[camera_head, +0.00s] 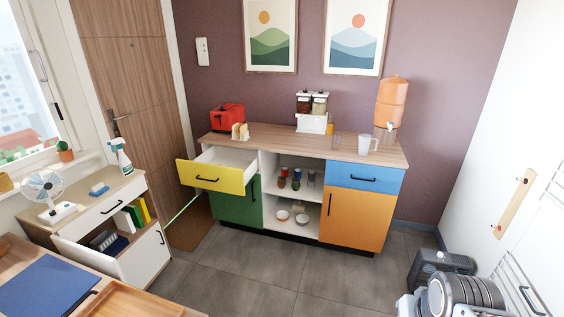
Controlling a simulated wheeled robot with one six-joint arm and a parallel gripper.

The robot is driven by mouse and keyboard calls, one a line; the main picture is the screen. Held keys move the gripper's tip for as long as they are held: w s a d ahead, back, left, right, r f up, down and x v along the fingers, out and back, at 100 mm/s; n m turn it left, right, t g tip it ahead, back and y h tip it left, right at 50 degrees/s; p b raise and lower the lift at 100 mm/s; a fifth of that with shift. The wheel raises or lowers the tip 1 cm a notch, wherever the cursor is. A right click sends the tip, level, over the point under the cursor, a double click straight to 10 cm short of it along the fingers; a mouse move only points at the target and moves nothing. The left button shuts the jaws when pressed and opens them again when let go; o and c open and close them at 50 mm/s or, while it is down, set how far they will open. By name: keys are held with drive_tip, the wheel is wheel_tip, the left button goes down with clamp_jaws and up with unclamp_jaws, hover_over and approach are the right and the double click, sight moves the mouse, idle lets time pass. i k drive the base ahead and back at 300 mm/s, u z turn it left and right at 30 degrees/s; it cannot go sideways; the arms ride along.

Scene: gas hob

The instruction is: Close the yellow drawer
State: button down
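The yellow drawer (210,178) is in the upper left of the wooden-topped cabinet in the head view. It is pulled well out toward the left front, and its white inside shows and looks empty. A dark bar handle (207,180) is on its yellow front. The green door (240,208) below it looks shut. I cannot make out my gripper in this view, and nothing is seen touching the drawer.
Grey floor (290,280) lies clear before the cabinet. A dark vented box (440,265) and grey ribbed items crowd the lower right.

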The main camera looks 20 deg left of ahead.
sight(204, 172)
drive_tip(key=i, duration=2.2)
drive_tip(key=u, duration=3.05)
drive_tip(key=i, duration=1)
drive_tip(key=u, duration=0.05)
